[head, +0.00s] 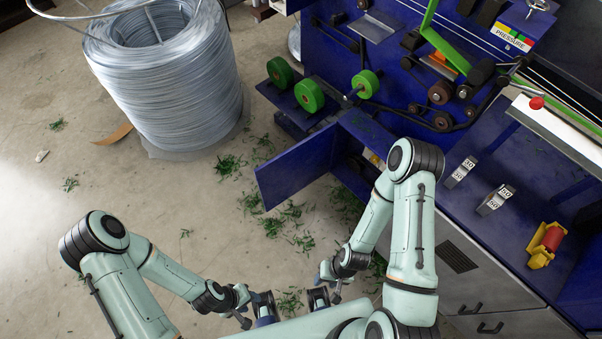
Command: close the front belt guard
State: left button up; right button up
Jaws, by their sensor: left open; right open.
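The front belt guard appears to be the flat blue panel (294,168), which stands swung open from the blue machine's left side. Its free edge points left over the floor, and an opening shows behind it. My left gripper (264,308) is open and empty, low in the picture and well below the panel. My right gripper (319,297) is also open and empty, just right of the left one. Neither touches the panel. The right gripper's fingers are partly hidden, and the panel's hinge is hard to make out.
A large wire coil (165,75) stands on the floor at upper left. Green rollers (309,95) sit above the panel. Green scraps (273,226) litter the floor below it.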

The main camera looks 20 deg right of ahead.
aim_at(281, 177)
jog(key=k+z, duration=0.2)
jog(key=z, duration=0.2)
jog(key=k+l+z, duration=0.1)
jog(key=k+z, duration=0.15)
jog(key=z, duration=1.95)
jog(key=j+z, duration=0.15)
jog(key=j, duration=0.15)
jog(key=k+j+z, duration=0.15)
jog(key=j, duration=0.15)
jog(key=k+j+z, duration=0.2)
jog(key=k+j, duration=0.15)
jog(key=j, duration=0.25)
jog(key=k+j, duration=0.15)
jog(key=j, duration=0.25)
jog(key=k+j, duration=0.1)
jog(key=j, duration=0.3)
jog(key=k+j, duration=0.15)
jog(key=j, duration=0.25)
jog(key=k+j, duration=0.15)
jog(key=j, duration=0.25)
jog(key=k+j, duration=0.15)
jog(key=j, duration=0.25)
jog(key=k+j, duration=0.1)
jog(key=j, duration=0.3)
jog(key=k+j, duration=0.15)
jog(key=j, duration=0.25)
jog(key=i+u, duration=0.15)
jog(key=u, duration=0.2)
jog(key=j, duration=0.05)
